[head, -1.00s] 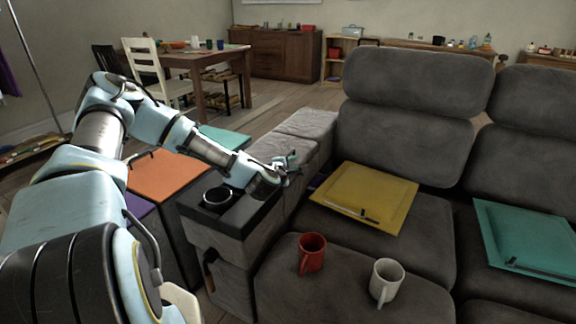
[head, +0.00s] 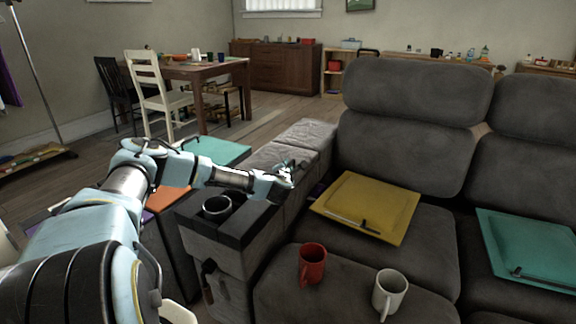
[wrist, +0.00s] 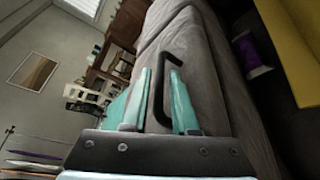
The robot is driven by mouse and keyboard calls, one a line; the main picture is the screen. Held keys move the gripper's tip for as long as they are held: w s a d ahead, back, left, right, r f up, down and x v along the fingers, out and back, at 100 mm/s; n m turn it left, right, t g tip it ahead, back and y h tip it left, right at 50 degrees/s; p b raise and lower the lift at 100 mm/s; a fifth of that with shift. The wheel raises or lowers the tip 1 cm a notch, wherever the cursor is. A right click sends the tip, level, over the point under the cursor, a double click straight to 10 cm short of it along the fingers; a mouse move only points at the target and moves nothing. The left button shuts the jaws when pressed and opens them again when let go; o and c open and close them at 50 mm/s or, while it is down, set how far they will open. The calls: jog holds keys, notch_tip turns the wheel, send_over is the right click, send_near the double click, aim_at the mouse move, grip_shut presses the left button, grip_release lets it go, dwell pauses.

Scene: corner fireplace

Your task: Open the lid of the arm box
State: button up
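The arm box is the grey upholstered sofa arm at the left of the sofa, with its padded grey lid (head: 305,137) on top lying level and closed in the head view. A black bar handle (wrist: 158,85) shows in the wrist view, rising from the grey surface. My gripper (head: 287,173) is over the near part of the lid. In the wrist view my gripper (wrist: 160,100) has its two teal fingers apart, with the handle between them. I cannot tell whether either finger touches the handle. My gripper hides part of the lid in the head view.
A black tray with a cup (head: 216,208) is at the arm box's front end. Orange and teal-topped pieces stand left of the arm box.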

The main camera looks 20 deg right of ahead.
jog(key=shift+w+d+f, duration=0.2)
jog(key=shift+w+d, duration=0.1)
jog(key=shift+w, duration=0.3)
jog(key=shift+c, duration=0.4)
grip_shut()
dwell(0.7)
